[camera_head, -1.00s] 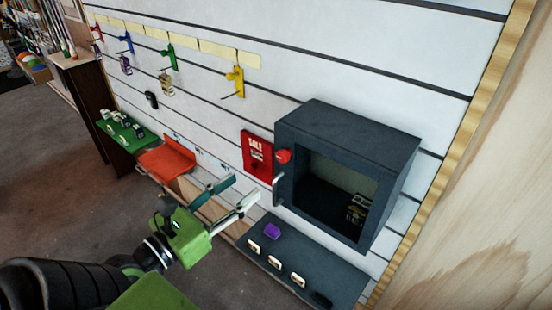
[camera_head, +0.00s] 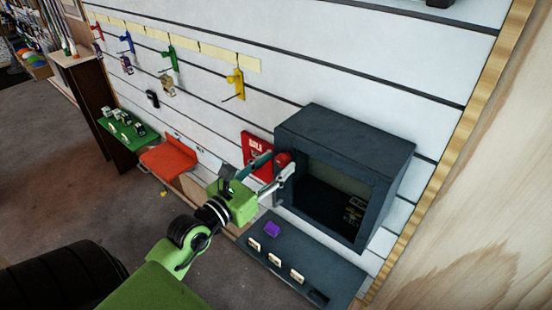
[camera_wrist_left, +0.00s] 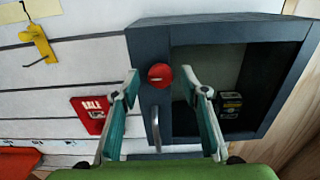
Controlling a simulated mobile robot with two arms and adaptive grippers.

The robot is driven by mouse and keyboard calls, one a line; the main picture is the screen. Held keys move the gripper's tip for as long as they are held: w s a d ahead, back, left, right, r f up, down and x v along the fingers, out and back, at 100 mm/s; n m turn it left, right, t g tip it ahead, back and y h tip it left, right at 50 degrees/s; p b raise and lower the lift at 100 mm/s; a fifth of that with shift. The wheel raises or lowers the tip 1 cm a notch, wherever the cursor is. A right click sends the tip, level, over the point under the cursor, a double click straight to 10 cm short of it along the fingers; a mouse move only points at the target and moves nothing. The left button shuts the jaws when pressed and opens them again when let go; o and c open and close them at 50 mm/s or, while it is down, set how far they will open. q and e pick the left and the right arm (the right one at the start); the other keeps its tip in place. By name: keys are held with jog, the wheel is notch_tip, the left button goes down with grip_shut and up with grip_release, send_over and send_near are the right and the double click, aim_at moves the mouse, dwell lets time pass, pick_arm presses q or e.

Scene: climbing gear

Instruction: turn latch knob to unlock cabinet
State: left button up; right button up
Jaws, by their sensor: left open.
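The dark grey cabinet (camera_head: 345,140) is mounted on the slatted wall, with a see-through front panel. Its red latch knob (camera_head: 283,159) is at the upper left of the front; it also shows in the left wrist view (camera_wrist_left: 160,76). A metal handle (camera_wrist_left: 155,128) sits below the knob. My left gripper (camera_head: 275,167) is open at the cabinet's left front edge. In the left wrist view its fingers (camera_wrist_left: 168,90) stand to either side of the knob, which lies between them; I cannot tell whether they touch it. My right gripper is not in view.
A red SALE sign (camera_head: 256,148) hangs left of the cabinet. A grey shelf (camera_head: 325,278) with a purple item (camera_head: 272,229) and several small pieces lies below. An orange shelf (camera_head: 168,158) and green shelf (camera_head: 122,132) are farther left. Yellow wood trim borders the wall at right.

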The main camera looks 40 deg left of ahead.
pick_arm(q)
jog(key=shift+w, duration=0.35)
jog(key=c, duration=1.1)
